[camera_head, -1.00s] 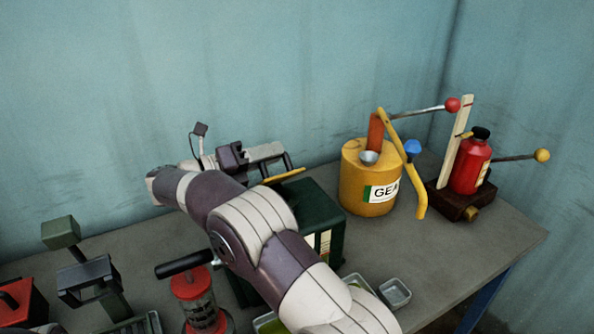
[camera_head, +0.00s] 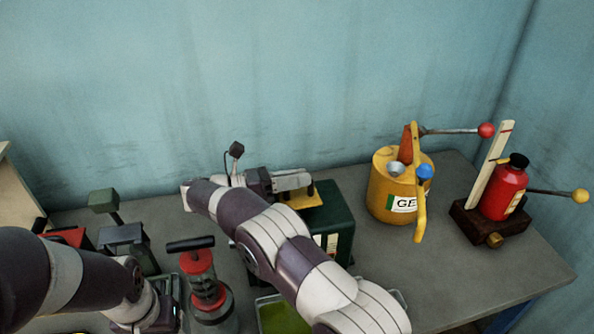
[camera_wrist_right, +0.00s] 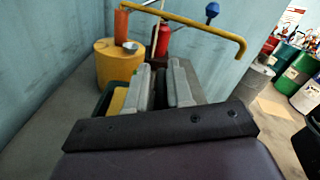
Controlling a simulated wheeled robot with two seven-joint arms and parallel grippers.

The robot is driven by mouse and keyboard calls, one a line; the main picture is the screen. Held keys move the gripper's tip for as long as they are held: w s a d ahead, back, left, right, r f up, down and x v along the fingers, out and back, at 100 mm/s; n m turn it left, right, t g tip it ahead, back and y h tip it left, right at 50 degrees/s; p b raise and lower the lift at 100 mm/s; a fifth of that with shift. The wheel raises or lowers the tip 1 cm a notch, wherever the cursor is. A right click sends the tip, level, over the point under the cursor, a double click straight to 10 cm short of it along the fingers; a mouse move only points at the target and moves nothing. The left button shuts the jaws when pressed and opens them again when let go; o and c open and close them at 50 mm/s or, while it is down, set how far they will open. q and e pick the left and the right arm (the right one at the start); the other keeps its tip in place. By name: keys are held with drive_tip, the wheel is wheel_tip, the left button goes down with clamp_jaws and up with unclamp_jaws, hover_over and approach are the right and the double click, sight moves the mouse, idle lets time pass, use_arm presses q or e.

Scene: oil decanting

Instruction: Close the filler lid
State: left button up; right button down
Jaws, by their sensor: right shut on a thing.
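The dark green box (camera_head: 338,222) stands on the bench, with a yellow filler lid (camera_head: 312,196) at its top. My right gripper (camera_head: 303,181) is at the lid, its fingers together and shut on it. The wrist view shows both grey fingers (camera_wrist_right: 167,88) above the green box, with the yellow lid (camera_wrist_right: 118,102) beside and partly behind the left finger. The exact contact between fingers and lid is hidden. My left arm enters at the lower left of the head view, and its gripper (camera_head: 158,316) is partly cut off at the bottom edge.
A yellow drum (camera_head: 385,190) with a labelled front and bent yellow spout stands right of the box. A red bottle (camera_head: 504,192) and long levers are farther right. A red-topped hand pump (camera_head: 204,282) and an oil tray (camera_head: 284,318) are in front.

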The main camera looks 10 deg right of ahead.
drive_tip(key=shift+s+f+m+b, duration=0.35)
drive_tip(key=shift+f+m, duration=0.15)
drive_tip(key=shift+m, duration=0.3)
drive_tip(key=shift+f+m, duration=0.25)
drive_tip(key=shift+m, duration=0.05)
